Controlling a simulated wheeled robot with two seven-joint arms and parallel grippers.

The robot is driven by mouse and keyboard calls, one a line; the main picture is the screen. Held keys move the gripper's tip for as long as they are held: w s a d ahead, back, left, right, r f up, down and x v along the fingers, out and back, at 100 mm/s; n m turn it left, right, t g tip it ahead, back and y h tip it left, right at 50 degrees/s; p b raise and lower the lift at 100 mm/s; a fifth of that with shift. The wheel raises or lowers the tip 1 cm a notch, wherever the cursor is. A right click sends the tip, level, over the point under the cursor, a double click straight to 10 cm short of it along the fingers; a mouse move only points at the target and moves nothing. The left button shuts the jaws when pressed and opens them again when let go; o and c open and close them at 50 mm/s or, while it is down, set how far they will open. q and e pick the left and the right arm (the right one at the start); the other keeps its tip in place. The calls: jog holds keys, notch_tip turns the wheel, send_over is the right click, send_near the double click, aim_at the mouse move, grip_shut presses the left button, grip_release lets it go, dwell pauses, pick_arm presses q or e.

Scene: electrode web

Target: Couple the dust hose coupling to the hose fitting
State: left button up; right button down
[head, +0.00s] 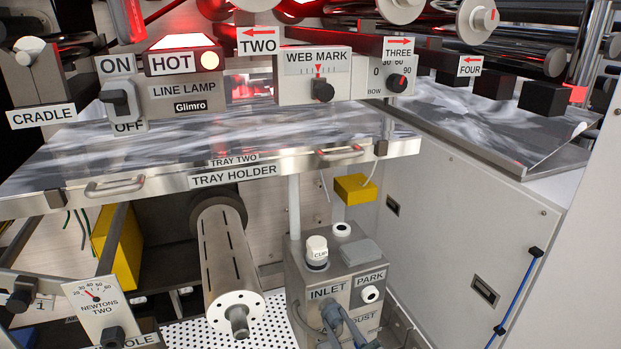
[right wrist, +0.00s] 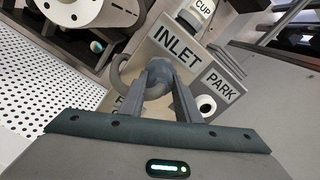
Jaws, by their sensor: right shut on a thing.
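My right gripper (head: 338,316) is low in the head view, in front of a grey box (head: 362,252) labelled INLET and PARK. In the right wrist view its two fingers (right wrist: 167,88) are shut on a rounded grey piece, the dust hose coupling (right wrist: 157,78). A grey hose (right wrist: 119,72) curves away on the left of the coupling. The coupling is just below the INLET label, close to the box face. The hose fitting is not clearly visible there; I cannot tell whether the coupling touches it. The white PARK port (head: 370,294) is empty, right of my gripper. My left gripper is not in view.
A white CUP cap (head: 317,250) stands on the box top. A slotted roller (head: 228,265) juts out to the left. The tray holder (head: 270,176) overhangs above. A white cabinet wall (head: 455,225) bounds the right. A perforated white floor (right wrist: 40,75) lies left.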

jog(key=shift+r, duration=0.1)
jog(key=c, duration=1.2)
grip_release()
jog(key=shift+s, duration=0.15)
jog(key=shift+p+v, duration=0.6)
jog(key=shift+v, duration=3.75)
